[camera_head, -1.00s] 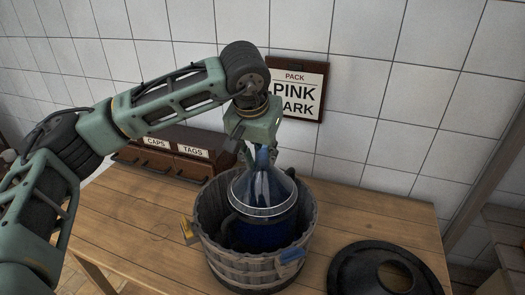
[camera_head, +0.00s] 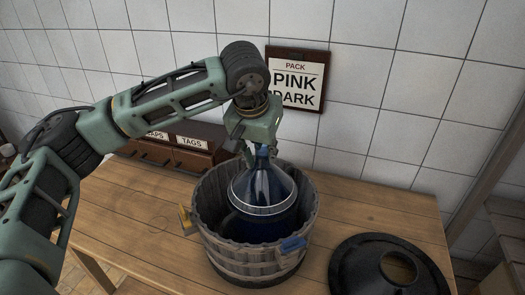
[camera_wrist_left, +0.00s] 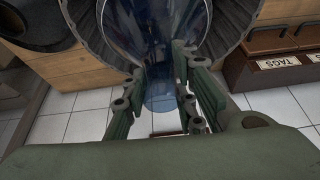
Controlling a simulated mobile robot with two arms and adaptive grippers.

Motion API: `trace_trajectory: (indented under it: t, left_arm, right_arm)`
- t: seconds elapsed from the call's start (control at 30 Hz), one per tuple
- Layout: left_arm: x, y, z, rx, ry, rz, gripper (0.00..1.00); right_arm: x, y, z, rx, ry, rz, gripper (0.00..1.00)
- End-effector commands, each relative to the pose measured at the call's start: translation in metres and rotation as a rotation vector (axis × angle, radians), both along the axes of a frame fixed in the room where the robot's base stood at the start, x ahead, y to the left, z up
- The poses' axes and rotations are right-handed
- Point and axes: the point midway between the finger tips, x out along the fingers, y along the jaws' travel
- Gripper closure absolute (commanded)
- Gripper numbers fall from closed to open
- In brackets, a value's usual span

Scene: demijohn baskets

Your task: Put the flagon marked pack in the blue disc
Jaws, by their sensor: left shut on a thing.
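A dark blue glass flagon (camera_head: 262,186) with a pale band round its shoulder stands upright inside a slatted wooden tub (camera_head: 250,269). Its lower part is hidden by the tub wall, so I cannot tell whether it touches the bottom. My left gripper (camera_head: 257,153) is above it, shut on its neck. The left wrist view also shows the see-through flagon (camera_wrist_left: 160,55) between the fingers. A blue tag (camera_head: 292,245) is on the tub's front right, and a yellow tag (camera_head: 185,220) on its left. No separate blue disc is evident. My right gripper is not in view.
A wall sign (camera_head: 297,82) reads PACK, PINK DARK. A wooden drawer box (camera_head: 190,159) with CAPS and TAGS labels stands behind left. A black ring-shaped piece (camera_head: 350,262) lies at right on the wooden table (camera_head: 120,212). Bare table shows left of the tub.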

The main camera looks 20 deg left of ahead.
Motion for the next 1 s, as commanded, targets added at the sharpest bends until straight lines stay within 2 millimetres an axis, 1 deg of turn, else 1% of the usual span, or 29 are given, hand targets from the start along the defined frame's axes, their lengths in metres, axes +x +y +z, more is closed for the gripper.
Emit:
trace_trajectory:
  t: [0.03, 0.13, 0.7, 1.0]
  left_arm:
    - [0.0013, -0.0004, 0.0040, -0.003, -0.009, 0.000, 1.00]
    - [0.0013, -0.0004, 0.0034, -0.003, -0.009, 0.000, 1.00]
    - [0.0013, -0.0005, -0.0058, -0.003, -0.009, 0.000, 1.00]
    - [0.0014, -0.0005, -0.0013, -0.003, -0.010, 0.000, 1.00]
  right_arm:
    - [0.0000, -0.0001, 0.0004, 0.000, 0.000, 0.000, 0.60]
    - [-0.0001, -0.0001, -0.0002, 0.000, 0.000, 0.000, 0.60]
    - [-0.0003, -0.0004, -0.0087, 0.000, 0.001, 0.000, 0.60]
    - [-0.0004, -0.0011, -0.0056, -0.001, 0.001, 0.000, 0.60]
